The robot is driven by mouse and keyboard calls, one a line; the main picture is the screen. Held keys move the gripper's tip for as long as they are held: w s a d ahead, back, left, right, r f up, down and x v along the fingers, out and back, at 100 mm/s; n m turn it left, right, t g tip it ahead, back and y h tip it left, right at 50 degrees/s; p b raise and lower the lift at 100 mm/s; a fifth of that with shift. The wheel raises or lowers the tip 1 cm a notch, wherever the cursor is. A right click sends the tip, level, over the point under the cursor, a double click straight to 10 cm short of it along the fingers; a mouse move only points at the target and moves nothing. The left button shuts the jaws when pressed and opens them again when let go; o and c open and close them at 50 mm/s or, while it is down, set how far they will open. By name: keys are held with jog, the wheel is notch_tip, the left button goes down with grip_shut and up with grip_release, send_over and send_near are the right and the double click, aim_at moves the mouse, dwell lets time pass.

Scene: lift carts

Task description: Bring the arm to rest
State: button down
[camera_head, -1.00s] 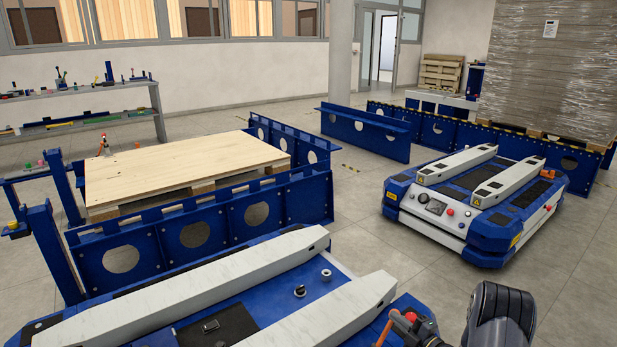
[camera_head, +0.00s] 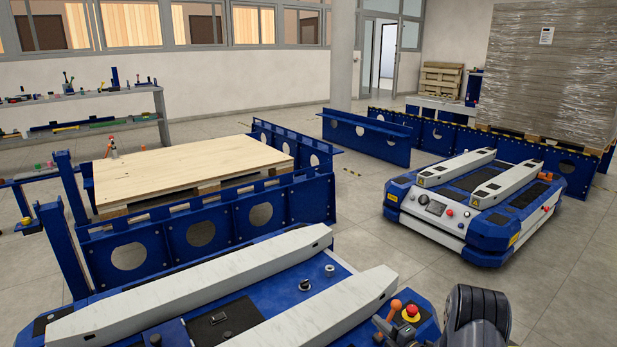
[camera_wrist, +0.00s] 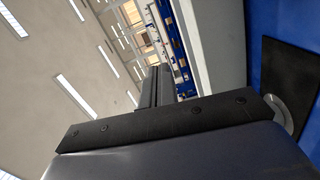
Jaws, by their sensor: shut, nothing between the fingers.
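My gripper (camera_wrist: 158,82) shows in the wrist view as dark fingers closed together, with nothing between them, above a dark bar with bolts. In the head view a dark part of my arm (camera_head: 476,316) stands at the bottom edge, right of the near lift cart's corner. The near blue lift cart (camera_head: 268,301) has two white lifting beams. An orange lever (camera_head: 395,307) and a red button (camera_head: 411,312) are on its right end, close to my arm. Whether my arm touches the cart cannot be told.
A second lift cart (camera_head: 468,222) stands at the right. A wooden board (camera_head: 195,170) on a pallet lies inside a blue frame (camera_head: 200,232) at the left. A wrapped load (camera_head: 550,75) is at the back right. Open floor (camera_head: 375,225) lies between the carts.

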jog(key=shift+s+a+f+n+b, duration=0.2)
jog(key=shift+s+a+f+n, duration=0.25)
jog(key=shift+a+n, duration=0.2)
jog(key=shift+s+a+f+n+b, duration=0.2)
jog(key=shift+s+a+f+n, duration=0.25)
jog(key=shift+a+n, duration=0.25)
jog(key=shift+s+a+f+n+b, duration=0.2)
jog(key=shift+s+a+f+n, duration=0.25)
jog(key=shift+n, duration=0.3)
jog(key=shift+a, duration=0.1)
